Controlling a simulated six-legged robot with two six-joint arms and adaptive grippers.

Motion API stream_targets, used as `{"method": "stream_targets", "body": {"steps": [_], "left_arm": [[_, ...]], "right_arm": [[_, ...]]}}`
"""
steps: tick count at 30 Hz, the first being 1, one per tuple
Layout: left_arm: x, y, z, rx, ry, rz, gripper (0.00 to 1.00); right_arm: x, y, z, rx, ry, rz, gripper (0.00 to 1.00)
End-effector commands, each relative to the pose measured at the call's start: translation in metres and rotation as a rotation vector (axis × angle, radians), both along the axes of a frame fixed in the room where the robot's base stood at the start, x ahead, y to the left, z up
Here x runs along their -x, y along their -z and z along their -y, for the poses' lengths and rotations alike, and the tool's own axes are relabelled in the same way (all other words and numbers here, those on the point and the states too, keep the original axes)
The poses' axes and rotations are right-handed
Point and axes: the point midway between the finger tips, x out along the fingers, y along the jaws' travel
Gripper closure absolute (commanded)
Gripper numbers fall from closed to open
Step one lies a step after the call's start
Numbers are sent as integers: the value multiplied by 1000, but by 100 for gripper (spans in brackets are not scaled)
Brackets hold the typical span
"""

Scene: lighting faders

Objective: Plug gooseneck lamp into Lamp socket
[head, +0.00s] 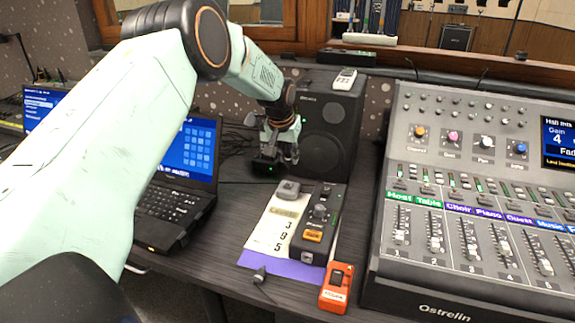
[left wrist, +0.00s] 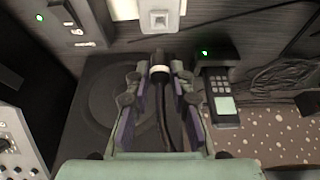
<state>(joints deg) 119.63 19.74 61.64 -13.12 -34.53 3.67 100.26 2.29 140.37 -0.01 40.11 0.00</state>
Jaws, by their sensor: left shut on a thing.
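My left gripper (head: 278,152) hangs low in front of the left part of the black speaker, behind the paper sheet. In the left wrist view its fingers (left wrist: 160,85) are shut on a dark slim stem with a pale ring, apparently the gooseneck lamp (left wrist: 159,72). The lamp's dark end points to the top of that view, toward a pale grey block with a square recessed top (left wrist: 160,19). The block (head: 287,189) stands on the sheet's far end. Lamp and block are apart. No Lamp socket label is readable. My right gripper is out of view.
The speaker (head: 331,130) stands close to my gripper. A black box with a green light (left wrist: 213,56) and a keypad handset (left wrist: 220,92) are beside the fingers. A laptop (head: 172,204) is left, a black knob unit (head: 317,220) and orange device (head: 336,287) in front, the mixer (head: 468,282) right.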

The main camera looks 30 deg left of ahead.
Motion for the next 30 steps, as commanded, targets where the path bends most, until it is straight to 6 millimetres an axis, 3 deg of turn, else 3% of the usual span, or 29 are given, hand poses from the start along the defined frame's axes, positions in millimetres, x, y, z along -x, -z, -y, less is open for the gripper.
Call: {"method": "stream_targets", "body": {"steps": [3,9,30], "left_arm": [[0,-22,0,0,-1,2,100],[0,-39,0,-1,0,0,100],[0,-63,0,0,1,0,100]], "right_arm": [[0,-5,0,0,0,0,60],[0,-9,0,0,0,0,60],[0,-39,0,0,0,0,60]]}}
